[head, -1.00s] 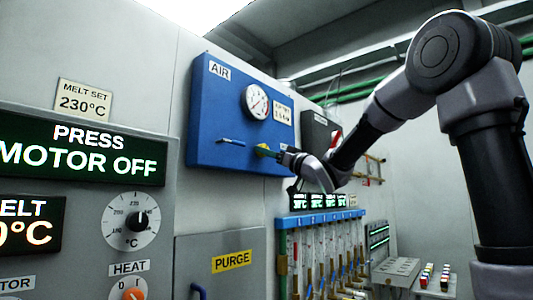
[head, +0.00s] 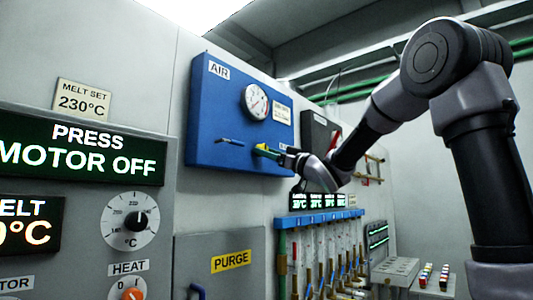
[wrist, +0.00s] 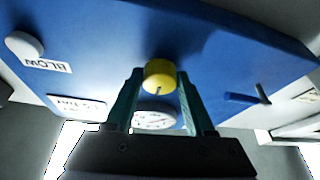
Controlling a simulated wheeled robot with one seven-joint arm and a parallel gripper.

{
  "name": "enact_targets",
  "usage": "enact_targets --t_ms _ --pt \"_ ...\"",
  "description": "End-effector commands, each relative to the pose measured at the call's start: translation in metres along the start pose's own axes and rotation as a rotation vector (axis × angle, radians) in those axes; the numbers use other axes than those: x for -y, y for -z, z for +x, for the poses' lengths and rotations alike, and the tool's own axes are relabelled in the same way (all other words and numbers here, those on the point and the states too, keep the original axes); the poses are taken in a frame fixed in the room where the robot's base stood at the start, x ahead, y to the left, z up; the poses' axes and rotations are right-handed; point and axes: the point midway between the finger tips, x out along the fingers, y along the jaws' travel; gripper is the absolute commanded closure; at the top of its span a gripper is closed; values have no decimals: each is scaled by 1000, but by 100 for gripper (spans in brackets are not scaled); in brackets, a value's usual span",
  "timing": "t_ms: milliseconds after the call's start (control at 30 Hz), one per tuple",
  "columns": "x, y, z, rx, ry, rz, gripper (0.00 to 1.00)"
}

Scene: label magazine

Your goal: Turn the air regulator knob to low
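The yellow air regulator knob (head: 261,148) sticks out from the lower part of the blue AIR panel (head: 215,100). In the wrist view the knob (wrist: 159,74) sits between my two green fingertips, with a short dark mark on its edge. My gripper (head: 270,152) is at the knob. Its fingers (wrist: 159,80) stand on either side, apart, with what look like thin gaps to the knob. The round pressure gauge (head: 255,101) is above the knob; it shows partly in the wrist view (wrist: 154,118), its face partly hidden by my gripper. The low mark is not readable.
A blue lever (head: 230,141) juts out left of the knob. In the wrist view a pale round button (wrist: 25,45) sits by a BLOW label (wrist: 48,64). Flow tubes (head: 320,250) and small displays (head: 318,200) are below right. The press panel (head: 80,150) is at left.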

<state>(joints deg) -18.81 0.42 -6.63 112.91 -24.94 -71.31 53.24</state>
Motion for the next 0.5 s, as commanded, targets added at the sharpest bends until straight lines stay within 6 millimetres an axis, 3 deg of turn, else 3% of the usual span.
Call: enact_targets --t_ms 33,67,367,500 --pt "0 0 0 1 0 0 25" --pt "0 0 0 0 0 0 18" --pt "0 0 0 -1 -1 1 18" --pt "-1 1 -11 -1 -2 0 18"
